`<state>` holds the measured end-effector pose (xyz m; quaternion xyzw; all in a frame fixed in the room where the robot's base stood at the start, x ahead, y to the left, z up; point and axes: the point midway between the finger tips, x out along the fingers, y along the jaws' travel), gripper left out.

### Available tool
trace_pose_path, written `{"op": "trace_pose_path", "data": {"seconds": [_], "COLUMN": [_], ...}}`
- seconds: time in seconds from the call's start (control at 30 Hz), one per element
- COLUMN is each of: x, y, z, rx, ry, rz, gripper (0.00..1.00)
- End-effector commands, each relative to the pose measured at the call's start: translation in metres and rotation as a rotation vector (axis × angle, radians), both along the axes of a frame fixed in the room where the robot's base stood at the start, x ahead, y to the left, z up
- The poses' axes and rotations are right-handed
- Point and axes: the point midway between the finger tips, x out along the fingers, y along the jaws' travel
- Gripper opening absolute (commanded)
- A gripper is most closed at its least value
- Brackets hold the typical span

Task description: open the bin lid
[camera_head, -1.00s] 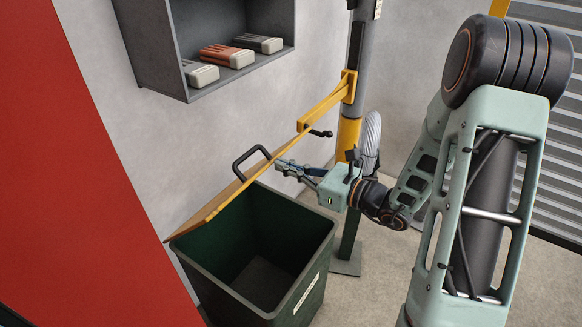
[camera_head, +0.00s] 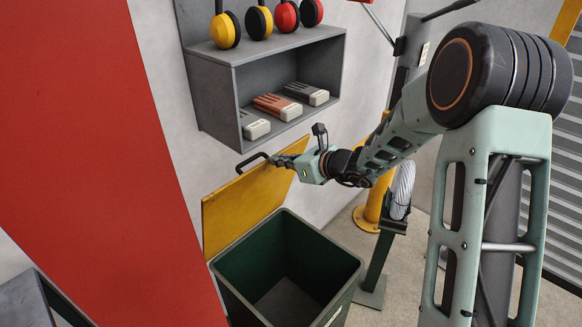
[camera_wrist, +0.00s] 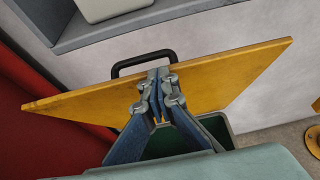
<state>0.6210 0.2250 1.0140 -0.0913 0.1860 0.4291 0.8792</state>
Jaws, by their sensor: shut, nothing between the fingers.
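The yellow bin lid (camera_head: 232,212) stands steeply raised at the back of the green bin (camera_head: 325,250), whose dark inside is open to view and looks empty. A black handle (camera_head: 243,165) is on the lid's upper edge. My gripper (camera_head: 276,160) is shut and empty, with its fingertips at the lid's upper edge beside the handle. In the wrist view the closed fingers (camera_wrist: 157,74) overlap the lid (camera_wrist: 230,78) just below the handle (camera_wrist: 143,58); I cannot tell whether they touch it. Part of the bin (camera_wrist: 218,128) shows behind the fingers.
A grey shelf (camera_head: 215,92) with gloves (camera_head: 278,105) and ear muffs (camera_head: 260,22) hangs on the wall above the lid. A red panel (camera_head: 90,150) is at the left.

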Motion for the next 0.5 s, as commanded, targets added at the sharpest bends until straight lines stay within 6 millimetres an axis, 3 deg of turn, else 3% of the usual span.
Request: {"op": "trace_pose_path", "data": {"seconds": [0.2,0.5], "x": [0.012,0.017], "y": [0.018,0.023], "z": [0.007,0.009], "rx": [0.002,0.003], "ry": [0.0,0.0], "rz": [0.003,0.001], "gripper": [0.0,0.0]}}
